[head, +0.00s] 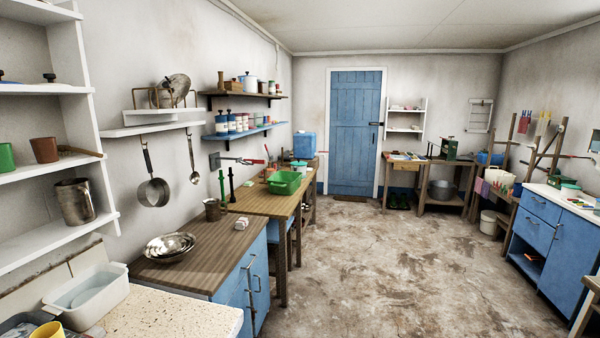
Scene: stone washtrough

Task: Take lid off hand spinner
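I cannot identify the hand spinner or its lid for certain at this distance. A small round white tub with a teal top (299,166) stands behind the green basin on the long wooden bench. A low green-topped item (566,183) sits on the white counter at the right; it is too small to tell what it is. Neither of my grippers shows in this view.
A wooden-topped blue cabinet (205,240) with metal bowls (169,246) stands at the left, with the bench (268,201) and green basin (285,183) beyond. A blue cabinet (538,232) stands right. The middle floor (365,265) is clear towards the blue door (355,130).

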